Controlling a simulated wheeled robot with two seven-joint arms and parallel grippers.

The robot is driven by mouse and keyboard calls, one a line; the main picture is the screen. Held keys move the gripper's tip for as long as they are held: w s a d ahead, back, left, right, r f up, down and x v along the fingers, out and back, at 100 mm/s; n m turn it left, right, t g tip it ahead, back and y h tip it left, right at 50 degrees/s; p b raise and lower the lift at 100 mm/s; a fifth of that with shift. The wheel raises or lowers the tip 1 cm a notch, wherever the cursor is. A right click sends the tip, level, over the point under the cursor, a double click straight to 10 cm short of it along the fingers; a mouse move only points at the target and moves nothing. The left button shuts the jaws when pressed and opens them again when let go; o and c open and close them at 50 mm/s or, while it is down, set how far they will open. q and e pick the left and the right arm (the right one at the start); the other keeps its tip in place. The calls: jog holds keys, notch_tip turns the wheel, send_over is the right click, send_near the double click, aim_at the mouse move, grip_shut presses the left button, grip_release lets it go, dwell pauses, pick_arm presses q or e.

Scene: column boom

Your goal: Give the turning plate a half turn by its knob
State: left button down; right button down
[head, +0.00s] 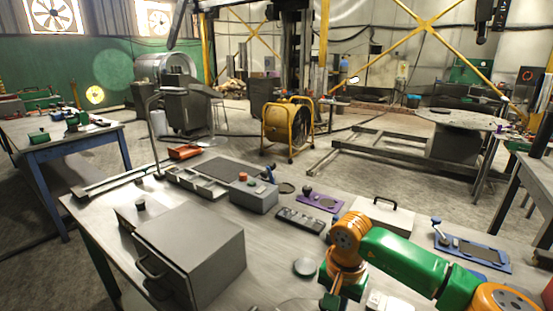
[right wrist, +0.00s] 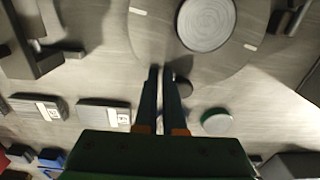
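The turning plate (right wrist: 243,62) is a large flat grey disc with a lighter round centre and pale marks near its rim, at the top of the right wrist view. A small dark round knob (right wrist: 182,65) shows at its near edge. My right gripper (right wrist: 160,70) has its two dark fingers close together, with a thin strip between them. Their tips are just left of the knob; whether they touch it I cannot tell. In the head view my right arm (head: 400,258) hides much of this area. My left gripper is out of view.
A grey puck (head: 306,267) lies near my right arm and also shows in the right wrist view (right wrist: 217,122). A large grey box (head: 190,255) stands left on the bench. A handled lid (head: 383,215) and a blue-framed panel (head: 470,250) lie right. Several small devices sit behind.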

jog(key=shift+w+a+f, duration=0.1)
jog(key=shift+w+f, duration=0.05)
jog(key=shift+w+a, duration=0.15)
jog(key=shift+w, duration=0.15)
jog(key=shift+s+d+f, duration=0.1)
jog(key=shift+s+d, duration=0.15)
jog(key=shift+s, duration=0.05)
jog(key=shift+s, duration=0.1)
notch_tip(320, 180, up, 9)
jog(key=p, duration=0.6)
jog(key=shift+w, duration=0.2)
